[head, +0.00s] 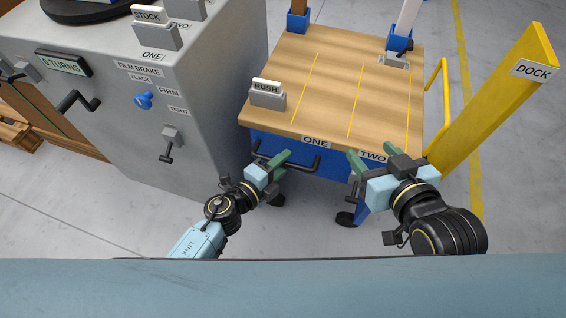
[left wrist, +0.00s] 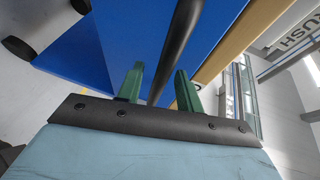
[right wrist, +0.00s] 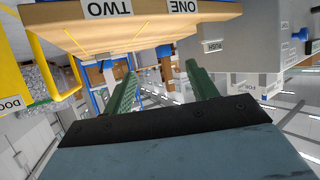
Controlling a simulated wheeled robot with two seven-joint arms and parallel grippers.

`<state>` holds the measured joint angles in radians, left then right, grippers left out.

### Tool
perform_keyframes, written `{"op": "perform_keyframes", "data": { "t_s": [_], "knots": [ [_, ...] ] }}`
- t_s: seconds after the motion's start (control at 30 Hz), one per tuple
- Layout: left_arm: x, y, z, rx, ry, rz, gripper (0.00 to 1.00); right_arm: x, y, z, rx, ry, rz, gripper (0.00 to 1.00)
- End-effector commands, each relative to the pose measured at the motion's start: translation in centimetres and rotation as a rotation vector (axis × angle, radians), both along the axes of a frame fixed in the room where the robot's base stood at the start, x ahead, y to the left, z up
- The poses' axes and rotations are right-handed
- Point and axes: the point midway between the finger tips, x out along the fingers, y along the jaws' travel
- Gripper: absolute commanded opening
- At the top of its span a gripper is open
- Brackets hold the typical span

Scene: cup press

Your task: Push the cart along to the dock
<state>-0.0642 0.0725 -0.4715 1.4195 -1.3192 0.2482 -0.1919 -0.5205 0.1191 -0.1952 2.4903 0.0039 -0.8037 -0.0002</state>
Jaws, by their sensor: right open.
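The cart has a wooden top (head: 345,85) marked ONE and TWO at its near edge, over a blue body (head: 262,143). A black handle bar (head: 303,169) sticks out on its near side. My left gripper (head: 283,162) is at this bar; in the left wrist view the bar (left wrist: 180,40) runs between the two green fingers (left wrist: 158,85). I cannot tell whether they grip it. My right gripper (head: 370,165) is open and empty at the cart's near right corner, below the TWO label. A yellow post (head: 500,90) with a DOCK sign stands to the right.
A grey machine (head: 205,110) with cranks and labels stands close on the cart's left. A RUSH block (head: 267,97) sits on the cart top's left edge. A yellow rail (head: 437,85) is at the right. Bare floor lies beyond it with a yellow line.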

Motion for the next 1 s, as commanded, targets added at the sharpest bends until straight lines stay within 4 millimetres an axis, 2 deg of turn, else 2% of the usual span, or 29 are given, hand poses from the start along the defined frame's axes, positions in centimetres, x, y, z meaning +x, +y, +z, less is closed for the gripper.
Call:
{"op": "perform_keyframes", "data": {
  "t_s": [0.43,0.7,1.0],
  "knots": [
    [0.57,-0.51,-0.09,-0.001,0.001,-0.001,0.36,0.41,0.31,0.83,0.014,-0.053,0.005,0.58],
    [0.56,-0.49,-0.1,-0.001,0.001,-0.001,0.01,0.4,0.29,0.78,0.014,-0.051,0.005,0.58],
    [0.58,-0.48,-0.1,-0.001,0.001,0.0,0.0,0.39,0.28,0.75,0.013,-0.05,0.004,0.58]
  ]
}}
